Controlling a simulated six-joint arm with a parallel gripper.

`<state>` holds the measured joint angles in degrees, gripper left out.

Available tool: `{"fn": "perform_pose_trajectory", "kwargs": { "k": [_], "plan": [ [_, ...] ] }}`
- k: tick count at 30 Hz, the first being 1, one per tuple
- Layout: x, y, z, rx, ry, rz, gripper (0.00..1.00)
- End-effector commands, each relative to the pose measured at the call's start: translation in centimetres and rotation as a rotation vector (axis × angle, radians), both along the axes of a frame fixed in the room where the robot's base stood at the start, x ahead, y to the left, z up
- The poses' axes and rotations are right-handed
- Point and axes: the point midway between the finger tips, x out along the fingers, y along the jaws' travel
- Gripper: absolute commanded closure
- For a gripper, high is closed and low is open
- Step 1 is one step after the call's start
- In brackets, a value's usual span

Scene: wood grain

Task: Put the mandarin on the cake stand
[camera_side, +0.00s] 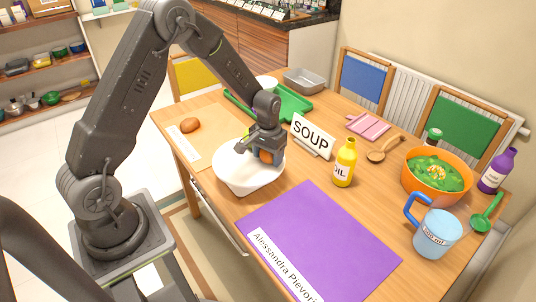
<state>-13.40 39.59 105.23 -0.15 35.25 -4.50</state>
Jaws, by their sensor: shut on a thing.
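The mandarin (266,157) is a small orange fruit, partly covered by the fingers of my gripper (267,153). My gripper points down and is shut on it. The white cake stand (236,173) stands on the wooden table below and around the gripper in this view. The mandarin appears over the right part of its top. I cannot tell whether the mandarin touches the surface. Part of the stand's far right side is hidden by the gripper.
A SOUP sign (311,136) stands close right of my gripper, with a yellow oil bottle (344,163) beyond. A green tray (291,104) lies behind. A brown roundish item (190,125) is at left. A purple mat (318,238) lies in front. An orange bowl (437,178) and blue cup (434,236) are at right.

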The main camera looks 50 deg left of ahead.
Motion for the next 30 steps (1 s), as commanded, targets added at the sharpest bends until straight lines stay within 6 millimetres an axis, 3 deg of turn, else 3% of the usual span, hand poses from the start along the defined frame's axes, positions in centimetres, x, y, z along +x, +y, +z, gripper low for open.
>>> {"fn": "perform_pose_trajectory", "kwargs": {
  "k": [9, 10, 13, 23, 30],
  "plan": [
    [0.0, 0.0, -0.2, 0.0, -0.001, 0.0, 0.61],
    [0.0, 0.0, -0.3, 0.0, -0.001, 0.0, 0.36],
    [0.0, 0.0, -0.2, 0.001, -0.002, 0.0, 0.27],
    [0.1, 0.0, 0.4, 0.001, -0.004, 0.0, 0.26],
    [0.1, 0.1, 4.6, 0.001, -0.007, 0.0, 0.26]
  ]
}}
